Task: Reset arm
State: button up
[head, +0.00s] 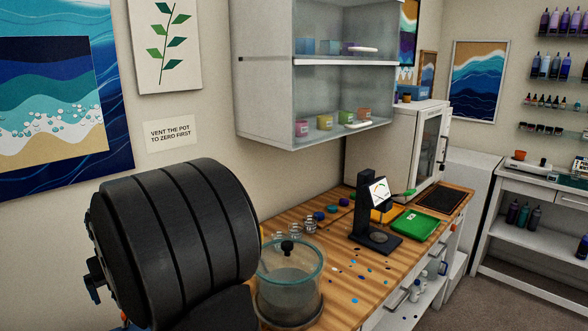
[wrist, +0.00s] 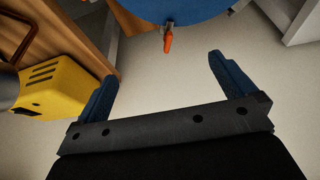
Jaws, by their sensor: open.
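My gripper (wrist: 158,82) is in the wrist view, with its two blue fingers spread wide apart. It is open, and nothing is between the fingers. Bare floor (wrist: 165,75) shows beyond them. In the head view, a large black ribbed part of my arm fills the lower left, and the gripper's fingertips cannot be made out there.
A yellow machine (wrist: 55,88) stands left of the fingers. A blue round thing with an orange-handled valve (wrist: 168,40) is ahead. The wooden bench (head: 345,285) holds a clear-walled pot (head: 290,280), a black stand (head: 374,215) and a green tray (head: 414,225). A wall cabinet (head: 265,80) hangs above.

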jog(key=d+f+g+h, duration=0.1)
jog(key=d+f, duration=0.3)
jog(key=w+d+f+g+h, duration=0.1)
jog(key=d+f, duration=0.2)
jog(key=f, duration=0.2)
jog(key=w+d+f+m, duration=0.1)
jog(key=d+f, duration=0.3)
jog(key=f, duration=0.1)
jog(key=shift+w+d+g+h, duration=0.1)
jog(key=shift+d+g+h, duration=0.2)
jog(key=shift+g+h, duration=0.1)
jog(key=shift+a+r+m, duration=0.1)
jog(key=shift+r+m, duration=0.05)
jog(key=shift+m, duration=0.35)
jog(key=m, duration=0.4)
jog(key=shift+m, duration=0.3)
jog(key=m, duration=0.5)
jog(key=shift+m, duration=0.3)
